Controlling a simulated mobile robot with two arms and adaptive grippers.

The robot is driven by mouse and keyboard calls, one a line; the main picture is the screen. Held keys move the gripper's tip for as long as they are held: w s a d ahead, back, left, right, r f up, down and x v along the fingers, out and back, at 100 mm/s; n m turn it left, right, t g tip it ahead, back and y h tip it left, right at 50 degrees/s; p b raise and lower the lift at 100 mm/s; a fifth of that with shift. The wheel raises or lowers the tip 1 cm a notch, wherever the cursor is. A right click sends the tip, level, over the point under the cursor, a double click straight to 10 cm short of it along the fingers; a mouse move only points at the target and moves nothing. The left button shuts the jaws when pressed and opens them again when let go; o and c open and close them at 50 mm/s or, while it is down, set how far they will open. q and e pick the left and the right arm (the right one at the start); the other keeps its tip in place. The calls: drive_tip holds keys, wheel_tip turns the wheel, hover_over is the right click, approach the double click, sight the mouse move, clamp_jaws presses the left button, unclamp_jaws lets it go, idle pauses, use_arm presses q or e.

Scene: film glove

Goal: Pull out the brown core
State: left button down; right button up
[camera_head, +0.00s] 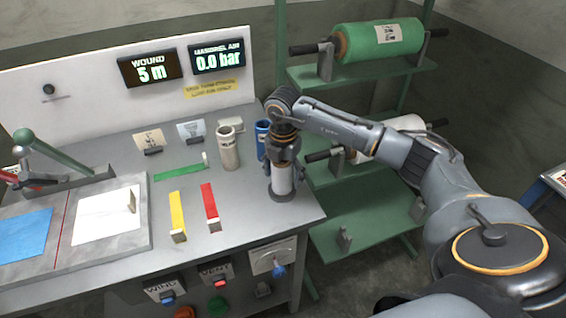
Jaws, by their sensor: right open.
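My right gripper (283,163) points down over a whitish upright cylinder (283,183) near the bench's right edge. The cylinder stands on a dark round base. The gripper covers its top, and its jaws are open around or just above that top; I cannot tell whether they touch it. No brown core shows clearly there; the inside of the cylinder is hidden. A beige-grey upright tube (228,150) stands left of the gripper. A blue tube (262,138) stands just behind the gripper, partly covered. My left gripper is not in view.
Two displays (150,68) read 5 m and 0.0 bar. Green (180,172), yellow (177,212) and red (208,203) strips lie on the bench. A green-handled lever (52,152) is at left. A green shelf (350,75) with rolls stands right, close to my right arm.

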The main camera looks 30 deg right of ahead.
drive_tip(key=shift+w+f, duration=0.1)
drive_tip(key=shift+f, duration=0.15)
drive_tip(key=shift+c, duration=0.3)
drive_tip(key=c, duration=1.2)
drive_tip(key=shift+r+p, duration=0.45)
drive_tip(key=shift+r, duration=0.15)
drive_tip(key=shift+r+p, duration=3.95)
drive_tip(key=shift+r, duration=1.75)
wheel_tip(320, 180, up, 3)
drive_tip(key=shift+p, duration=0.95)
